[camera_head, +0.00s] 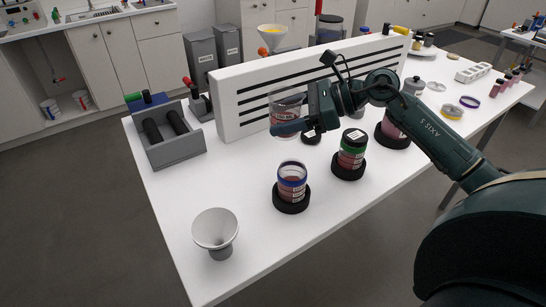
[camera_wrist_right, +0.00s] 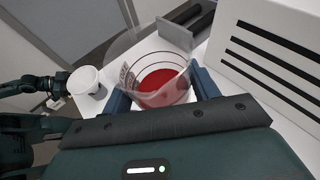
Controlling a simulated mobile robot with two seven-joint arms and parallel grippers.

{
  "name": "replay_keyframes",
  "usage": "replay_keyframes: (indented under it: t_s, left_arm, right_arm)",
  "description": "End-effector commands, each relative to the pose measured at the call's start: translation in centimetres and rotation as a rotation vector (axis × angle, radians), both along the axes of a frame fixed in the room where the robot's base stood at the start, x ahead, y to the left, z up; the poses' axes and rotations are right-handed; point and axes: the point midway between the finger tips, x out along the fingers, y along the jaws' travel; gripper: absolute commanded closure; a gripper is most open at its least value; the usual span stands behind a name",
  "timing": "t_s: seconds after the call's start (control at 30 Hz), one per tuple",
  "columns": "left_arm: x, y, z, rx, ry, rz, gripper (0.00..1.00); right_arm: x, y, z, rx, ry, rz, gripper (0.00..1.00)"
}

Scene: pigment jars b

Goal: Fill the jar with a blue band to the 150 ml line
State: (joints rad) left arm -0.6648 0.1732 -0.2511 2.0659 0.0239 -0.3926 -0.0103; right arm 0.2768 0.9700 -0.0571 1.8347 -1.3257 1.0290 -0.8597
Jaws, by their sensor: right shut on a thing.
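The jar with a blue band (camera_head: 292,184) stands upright in a black ring base on the white table. It holds dark red contents; I cannot read its level against the 150 ml line. My right gripper (camera_head: 292,127) is shut on a clear beaker (camera_head: 286,104) of red liquid, held above the table behind the blue-banded jar. In the right wrist view the gripper's fingers (camera_wrist_right: 163,92) flank the beaker (camera_wrist_right: 158,72), with red liquid inside. The beaker looks about upright, with no stream visible. A dark arm at the left edge of that view seems mine; its jaws are unclear.
A green-banded jar (camera_head: 352,148) and another jar (camera_head: 394,130) stand in black rings to the right. A slotted white panel (camera_head: 240,98) lies behind the beaker. A grey box (camera_head: 172,148) with black rollers stands left.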

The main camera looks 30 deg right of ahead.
Motion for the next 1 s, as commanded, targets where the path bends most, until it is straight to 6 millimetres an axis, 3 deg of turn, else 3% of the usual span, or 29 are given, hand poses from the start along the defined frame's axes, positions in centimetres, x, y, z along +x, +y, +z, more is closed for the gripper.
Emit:
replay_keyframes:
  t_s: [0.03,0.1,0.3,0.67,1.0]
  left_arm:
    - [0.1,-0.2,-1.2,-0.008,-0.013,-0.005,0.27]
    - [0.2,-0.5,-1.5,-0.02,-0.029,-0.01,0.27]
    - [0.4,-0.9,-1.4,-0.043,-0.047,-0.013,0.27]
    - [0.4,-1.0,-1.2,-0.046,-0.048,-0.013,0.27]
    - [0.5,-1.1,-2.9,-0.071,-0.047,-0.007,0.27]
  right_arm:
    - [0.9,-1.2,-0.8,-0.002,-0.012,0.003,0.64]
    - [1.5,-2.2,-1.6,-0.003,-0.019,0.013,0.64]
    - [1.8,-3.1,-3.9,-0.006,-0.026,0.027,0.64]
    - [1.9,-3.2,-4.0,-0.008,-0.027,0.028,0.64]
    - [1.8,-3.1,-5.0,-0.019,-0.047,0.029,0.64]
